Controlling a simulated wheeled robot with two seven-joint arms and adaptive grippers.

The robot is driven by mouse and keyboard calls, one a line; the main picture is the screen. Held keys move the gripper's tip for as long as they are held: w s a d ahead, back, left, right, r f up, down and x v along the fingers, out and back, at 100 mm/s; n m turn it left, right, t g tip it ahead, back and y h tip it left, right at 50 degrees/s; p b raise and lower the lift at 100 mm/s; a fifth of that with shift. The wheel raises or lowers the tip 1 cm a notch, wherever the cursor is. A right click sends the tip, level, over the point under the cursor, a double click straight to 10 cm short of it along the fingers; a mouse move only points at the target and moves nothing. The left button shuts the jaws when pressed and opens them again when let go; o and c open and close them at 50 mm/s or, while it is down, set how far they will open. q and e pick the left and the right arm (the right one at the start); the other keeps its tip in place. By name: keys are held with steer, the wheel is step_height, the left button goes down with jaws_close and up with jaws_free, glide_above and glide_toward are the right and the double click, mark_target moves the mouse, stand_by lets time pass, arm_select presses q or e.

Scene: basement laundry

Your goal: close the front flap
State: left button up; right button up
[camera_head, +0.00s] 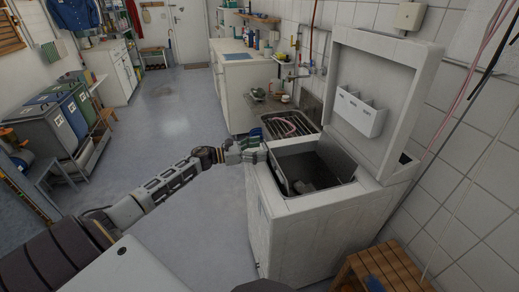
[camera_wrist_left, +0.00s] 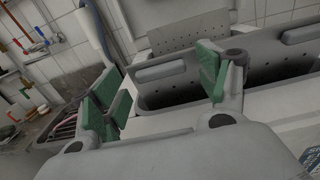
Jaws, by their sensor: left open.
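The white top-loading washing machine (camera_head: 300,230) has its lid (camera_head: 385,85) raised, leaving its tub opening uncovered. Inside, a grey metal flap (camera_head: 281,175) stands at the front side, the left in the head view; another metal panel (camera_head: 338,155) stands at the back. My left gripper (camera_head: 257,149) is by the opening's front left corner, open and empty. In the left wrist view its green-padded fingers (camera_wrist_left: 160,88) are spread, with a perforated grey panel and grey pad (camera_wrist_left: 160,71) seen between them. I cannot tell whether they touch it. My right gripper is not in view.
A sink with a rack (camera_head: 290,125) adjoins the machine's far side. A wooden slatted stool (camera_head: 385,266) stands at its near right side. The tiled wall is behind the raised lid.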

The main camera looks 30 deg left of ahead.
arm_select(q)
steer(key=shift+w+d, duration=0.15)
steer(key=shift+w, duration=0.05)
steer(key=shift+c, duration=0.4)
steer(key=c, duration=1.4)
